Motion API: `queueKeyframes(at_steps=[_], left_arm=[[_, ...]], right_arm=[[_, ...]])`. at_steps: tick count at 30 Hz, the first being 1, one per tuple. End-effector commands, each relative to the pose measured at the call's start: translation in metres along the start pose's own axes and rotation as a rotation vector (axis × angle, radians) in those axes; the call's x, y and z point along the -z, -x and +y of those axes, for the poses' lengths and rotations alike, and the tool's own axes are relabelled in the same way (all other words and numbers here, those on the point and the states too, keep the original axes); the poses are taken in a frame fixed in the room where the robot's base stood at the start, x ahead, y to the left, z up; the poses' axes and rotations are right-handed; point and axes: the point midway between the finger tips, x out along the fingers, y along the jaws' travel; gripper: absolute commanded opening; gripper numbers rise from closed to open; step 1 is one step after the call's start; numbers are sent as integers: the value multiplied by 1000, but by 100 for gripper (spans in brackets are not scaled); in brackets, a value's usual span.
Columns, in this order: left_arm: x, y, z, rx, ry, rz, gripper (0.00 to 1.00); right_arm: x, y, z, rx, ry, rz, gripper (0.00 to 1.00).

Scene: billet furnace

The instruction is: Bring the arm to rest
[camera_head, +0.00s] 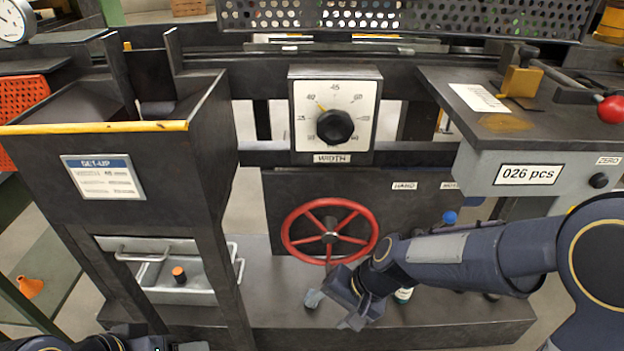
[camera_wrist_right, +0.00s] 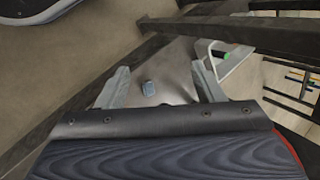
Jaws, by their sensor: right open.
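My right arm enters the head view from the right and reaches down to the left. Its gripper (camera_head: 333,311) is just below the red handwheel (camera_head: 330,232), over the machine's low base plate. In the right wrist view the gripper (camera_wrist_right: 160,86) has its two grey fingers spread apart with nothing held between them.
A width dial (camera_head: 335,115) stands above the handwheel. A hopper (camera_head: 140,150) with a yellow edge is at left, above a grey tray (camera_head: 190,296) holding an orange-topped piece. A counter box (camera_head: 540,175) reading 026 pcs is at right.

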Motion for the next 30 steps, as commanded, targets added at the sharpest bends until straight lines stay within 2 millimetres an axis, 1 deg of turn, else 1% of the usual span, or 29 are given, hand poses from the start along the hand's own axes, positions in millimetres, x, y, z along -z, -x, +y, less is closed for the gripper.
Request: queueKeyframes(at_steps=[1,3,6,9,10,12,15,21,25,26,27,30], left_arm=[[0,0,0,0,0,0,62],[0,0,0,0,0,0,62],[0,0,0,0,0,0,62],[0,0,0,0,0,0,62],[0,0,0,0,0,0,62],[0,0,0,0,0,0,62],[0,0,0,0,0,0,62],[0,0,0,0,0,0,62],[0,0,0,0,0,0,62],[2,4,2,0,0,0,62],[9,18,8,0,0,-1,62],[18,35,16,0,0,1,62]], right_arm=[[-2,28,4,48,19,15,61],[-7,58,13,89,61,37,61],[-18,97,30,126,127,88,61],[-32,128,51,131,193,158,61],[-35,136,57,126,210,180,61],[-44,149,70,111,244,227,61],[-54,162,87,77,283,287,61],[-71,178,115,-5,328,387,61],[-80,184,131,-68,346,443,61],[-82,189,131,-79,348,451,61],[-83,203,121,-74,350,442,61],[-86,220,111,-72,350,440,61]])
